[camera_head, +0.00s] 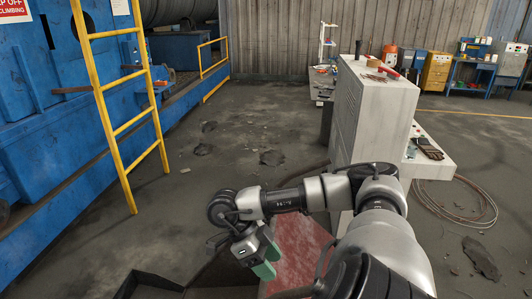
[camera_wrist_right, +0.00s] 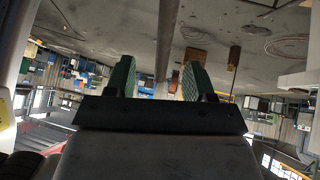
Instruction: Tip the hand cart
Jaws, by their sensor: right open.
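No hand cart can be made out for certain. A worn red flat surface (camera_head: 300,252) with dark edges lies at the bottom of the head view; I cannot tell whether it is part of the cart. My right gripper (camera_head: 266,258) hangs over its left side, with green finger pads apart and nothing between them in the head view. In the right wrist view the right gripper (camera_wrist_right: 159,82) is also open. A thin pole-like shape (camera_wrist_right: 166,45) shows between the fingers there; its distance is unclear. My left gripper is out of view.
A yellow ladder (camera_head: 125,115) leans by blue machinery (camera_head: 60,120) on the left. A grey-white cabinet (camera_head: 375,115) with tools on top stands right of centre. A coiled cable (camera_head: 470,215) lies at right. The central floor is open, with some rubble (camera_head: 272,157).

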